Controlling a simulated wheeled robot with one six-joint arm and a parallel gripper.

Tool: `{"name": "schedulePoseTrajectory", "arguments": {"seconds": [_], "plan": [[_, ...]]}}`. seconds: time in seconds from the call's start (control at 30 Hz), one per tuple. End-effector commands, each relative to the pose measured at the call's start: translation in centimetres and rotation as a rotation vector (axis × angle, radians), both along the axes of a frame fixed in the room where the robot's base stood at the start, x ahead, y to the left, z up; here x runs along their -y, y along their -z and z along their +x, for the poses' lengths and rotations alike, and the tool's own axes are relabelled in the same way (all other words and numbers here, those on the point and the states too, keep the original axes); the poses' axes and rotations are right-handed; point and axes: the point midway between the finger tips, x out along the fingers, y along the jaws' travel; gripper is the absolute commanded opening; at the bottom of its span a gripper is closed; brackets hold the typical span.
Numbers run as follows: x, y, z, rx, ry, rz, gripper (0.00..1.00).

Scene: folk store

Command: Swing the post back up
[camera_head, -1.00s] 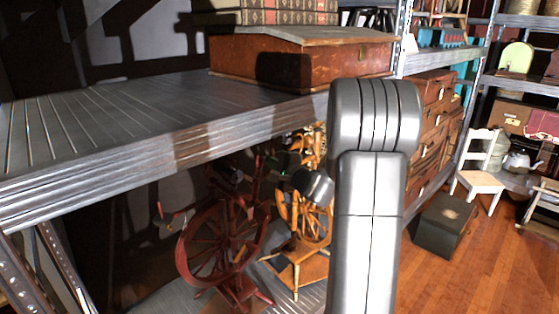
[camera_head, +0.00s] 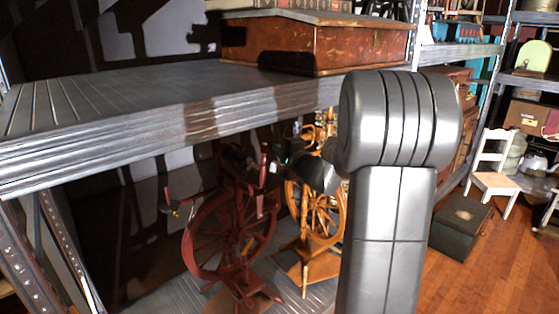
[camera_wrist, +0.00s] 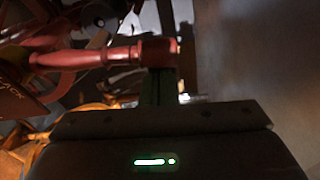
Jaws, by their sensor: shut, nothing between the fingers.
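A dark red spinning wheel (camera_head: 230,232) stands on the lower shelf. A turned red post (camera_head: 264,165) rises beside its wheel in the head view. In the wrist view a turned red post (camera_wrist: 105,54) lies across the picture, with its knobbed end just beyond my fingers. My gripper (camera_wrist: 160,88) is shut and empty, its fingers close to that knob; whether they touch cannot be told. In the head view my gripper is small and dark, partly hidden behind my arm, close to the post.
A lighter wooden spinning wheel (camera_head: 318,212) stands right behind the red one. The metal shelf (camera_head: 150,115) overhead carries a brown wooden box (camera_head: 310,45). A dark chest (camera_head: 460,226) and a white chair (camera_head: 492,175) stand on the floor at right.

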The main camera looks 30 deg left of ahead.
Motion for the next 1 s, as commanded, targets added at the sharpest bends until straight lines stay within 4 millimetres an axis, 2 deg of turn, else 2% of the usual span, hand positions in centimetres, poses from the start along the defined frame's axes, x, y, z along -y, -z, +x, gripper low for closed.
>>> {"name": "schedulePoseTrajectory", "arguments": {"seconds": [0.03, 0.43, 1.0], "plan": [[-0.1, 0.5, -0.3, 0.018, -0.001, -0.006, 0.00], [-0.8, -0.2, -2.1, 0.131, 0.000, -0.052, 0.00], [-0.8, -0.6, -2.2, 0.146, 0.001, -0.059, 0.00]]}}
